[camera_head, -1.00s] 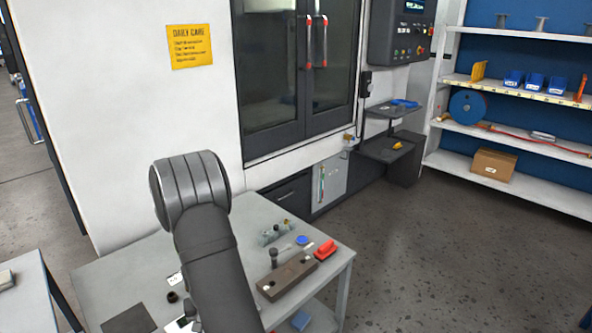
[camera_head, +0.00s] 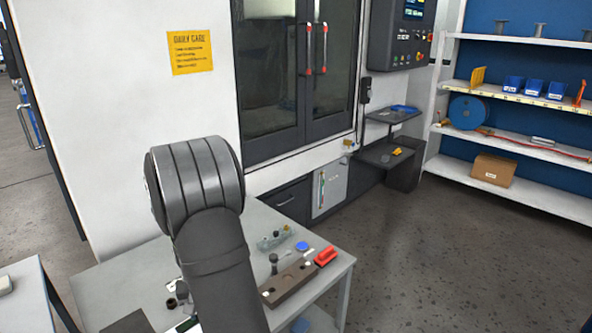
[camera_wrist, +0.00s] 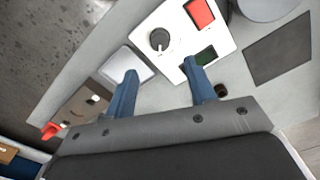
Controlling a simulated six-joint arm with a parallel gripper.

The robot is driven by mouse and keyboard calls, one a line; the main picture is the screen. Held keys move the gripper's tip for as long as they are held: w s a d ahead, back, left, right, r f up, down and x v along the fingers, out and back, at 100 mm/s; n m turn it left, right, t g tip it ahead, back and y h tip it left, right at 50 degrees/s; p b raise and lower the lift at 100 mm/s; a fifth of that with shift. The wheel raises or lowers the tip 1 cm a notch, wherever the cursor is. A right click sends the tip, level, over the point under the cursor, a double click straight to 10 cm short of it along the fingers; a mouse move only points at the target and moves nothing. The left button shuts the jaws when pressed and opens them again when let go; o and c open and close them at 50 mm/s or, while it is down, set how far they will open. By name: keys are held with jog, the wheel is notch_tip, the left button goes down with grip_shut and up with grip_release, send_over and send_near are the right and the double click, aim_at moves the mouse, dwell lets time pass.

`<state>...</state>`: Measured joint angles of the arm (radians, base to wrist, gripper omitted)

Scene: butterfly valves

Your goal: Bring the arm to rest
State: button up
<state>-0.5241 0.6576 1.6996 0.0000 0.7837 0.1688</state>
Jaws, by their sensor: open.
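My gripper (camera_wrist: 163,92) shows in the wrist view with its two blue fingers apart and nothing between them. It is above the grey worktable (camera_wrist: 225,88). Beyond the fingertips lies a white panel (camera_wrist: 178,45) with a black knob (camera_wrist: 159,39), a red square and a dark green square. In the head view my arm rises in front of the table and the gripper itself is hidden. No butterfly valve can be clearly made out.
On the table (camera_head: 330,262) are a brown block (camera_head: 291,282), a red object (camera_head: 326,256), a blue disc (camera_head: 302,246) and small fittings (camera_head: 274,239). A machine with dark doors (camera_head: 283,75) stands behind. Shelves (camera_head: 520,141) are at right. The floor between is clear.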

notch_tip(320, 180, up, 8)
notch_tip(320, 180, down, 18)
jog(key=shift+r, duration=0.1)
jog(key=shift+r+n, duration=0.25)
jog(key=shift+n, duration=0.65)
jog(key=n, duration=1)
jog(key=shift+n, duration=2)
